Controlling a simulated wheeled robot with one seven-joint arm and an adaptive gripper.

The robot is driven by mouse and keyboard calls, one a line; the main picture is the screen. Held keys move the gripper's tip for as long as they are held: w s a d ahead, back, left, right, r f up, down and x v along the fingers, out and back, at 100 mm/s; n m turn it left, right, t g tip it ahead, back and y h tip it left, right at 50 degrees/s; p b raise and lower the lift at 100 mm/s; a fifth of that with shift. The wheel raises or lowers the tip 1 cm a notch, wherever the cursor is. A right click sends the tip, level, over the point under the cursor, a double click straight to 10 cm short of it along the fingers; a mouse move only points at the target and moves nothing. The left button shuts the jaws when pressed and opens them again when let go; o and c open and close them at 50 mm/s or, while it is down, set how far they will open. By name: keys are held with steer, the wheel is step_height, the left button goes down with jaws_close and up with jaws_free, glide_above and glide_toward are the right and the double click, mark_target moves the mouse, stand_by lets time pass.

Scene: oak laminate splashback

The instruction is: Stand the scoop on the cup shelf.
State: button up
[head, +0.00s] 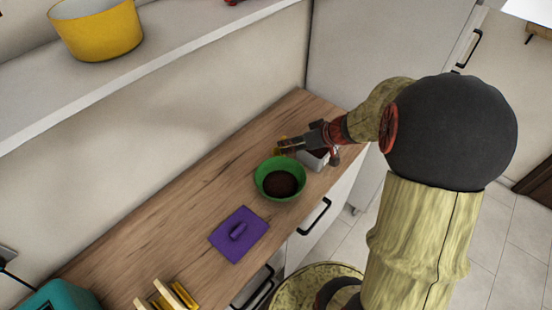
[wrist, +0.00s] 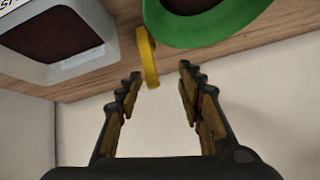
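A narrow yellow piece (wrist: 149,58), which looks like the scoop, shows in the wrist view between the green bowl (wrist: 200,22) and a white container (wrist: 55,45). In the head view only a bit of the yellow piece (head: 281,143) shows beside my gripper (head: 287,146); the rest is hidden. My gripper is open in the wrist view (wrist: 159,72), its fingers apart with nothing between them. The yellow piece is just beyond the fingertips, nearer the left finger. A pale wall shelf (head: 180,45) runs across the upper left; I cannot tell whether it is the cup shelf.
The green bowl (head: 267,187) holds dark brown grounds. The white container (head: 317,160) is partly behind my gripper. A purple lid (head: 226,241), a wooden rack (head: 145,303) and a teal appliance (head: 55,298) are on the counter. A yellow pot (head: 98,32) occupies part of the shelf.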

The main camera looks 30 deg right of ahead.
steer(key=shift+w+a+f+n+b, duration=0.1)
steer(key=shift+w+f+n+b, duration=0.45)
steer(key=shift+w+f, duration=0.9)
steer(key=shift+w+a+f+n+b, duration=0.1)
steer(key=shift+w+f+n, duration=0.75)
steer(key=shift+w+f, duration=0.55)
steer(key=shift+w+r, duration=0.1)
steer(key=shift+r, duration=0.05)
steer(key=shift+c, duration=0.8)
steer(key=c, duration=0.7)
jaws_close()
